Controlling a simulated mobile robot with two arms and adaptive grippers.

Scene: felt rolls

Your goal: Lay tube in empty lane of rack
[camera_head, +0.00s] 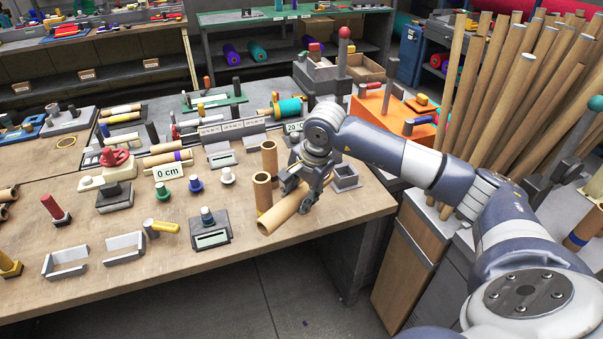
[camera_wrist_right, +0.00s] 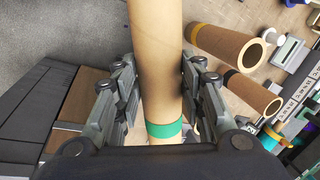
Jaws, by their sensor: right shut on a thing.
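My right gripper (camera_head: 303,190) is shut on a brown cardboard tube (camera_head: 283,212) and holds it tilted at the table's front right edge. In the right wrist view the tube (camera_wrist_right: 156,55) runs between the fingers (camera_wrist_right: 160,85), with a green band near the palm. My left gripper is not in view.
Two brown tubes stand upright beside the held one, one behind (camera_head: 269,158) and one nearer (camera_head: 262,188). A small grey box (camera_head: 345,178) is to the right. A grey device with a display (camera_head: 209,230) stands to the left.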

